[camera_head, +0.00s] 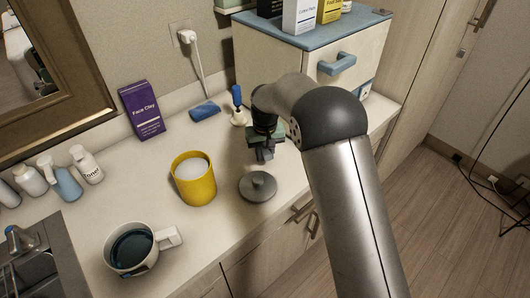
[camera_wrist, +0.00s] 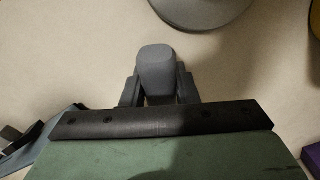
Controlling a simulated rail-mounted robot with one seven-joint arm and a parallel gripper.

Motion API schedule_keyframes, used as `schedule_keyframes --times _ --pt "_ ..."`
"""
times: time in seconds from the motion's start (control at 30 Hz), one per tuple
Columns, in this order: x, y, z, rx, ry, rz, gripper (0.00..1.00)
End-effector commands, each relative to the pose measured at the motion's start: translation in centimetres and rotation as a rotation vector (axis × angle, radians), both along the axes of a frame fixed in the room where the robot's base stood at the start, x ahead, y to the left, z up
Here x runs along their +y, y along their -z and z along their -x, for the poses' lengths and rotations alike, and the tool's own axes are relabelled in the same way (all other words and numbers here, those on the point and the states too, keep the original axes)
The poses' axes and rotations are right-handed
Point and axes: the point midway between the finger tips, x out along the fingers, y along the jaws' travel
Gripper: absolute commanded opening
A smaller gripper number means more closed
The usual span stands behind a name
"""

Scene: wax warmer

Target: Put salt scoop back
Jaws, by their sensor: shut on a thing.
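My gripper (camera_head: 264,154) is above the counter, just behind a round grey lid (camera_head: 258,186). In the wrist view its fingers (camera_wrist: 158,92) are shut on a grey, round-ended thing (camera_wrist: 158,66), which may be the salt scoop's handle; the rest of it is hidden. A yellow canister (camera_head: 195,189) with white contents stands open, left of my gripper. The grey lid, with a small knob, lies flat on the counter and shows at the top of the wrist view (camera_wrist: 202,10). I cannot make out a scoop elsewhere.
A white mug (camera_head: 117,262) with dark liquid stands front left. A purple box (camera_head: 141,110), a blue block (camera_head: 204,111) and a blue-handled tool (camera_head: 237,98) are at the back. A drawer cabinet (camera_head: 298,60) stands back right. The counter left of the canister has free room.

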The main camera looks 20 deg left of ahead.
Motion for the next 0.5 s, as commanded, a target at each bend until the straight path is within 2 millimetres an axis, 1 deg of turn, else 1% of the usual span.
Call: schedule_keyframes --times 0.37,0.4,0.47,0.5 --pt "0.01 0.22 -0.01 0.0 0.0 0.0 0.0" --pt "0.01 0.22 -0.01 0.0 0.0 0.0 0.3" --pt "0.01 0.22 -0.01 0.0 0.0 0.0 0.46" --pt "0.01 0.22 -0.01 0.0 0.0 0.0 0.52"
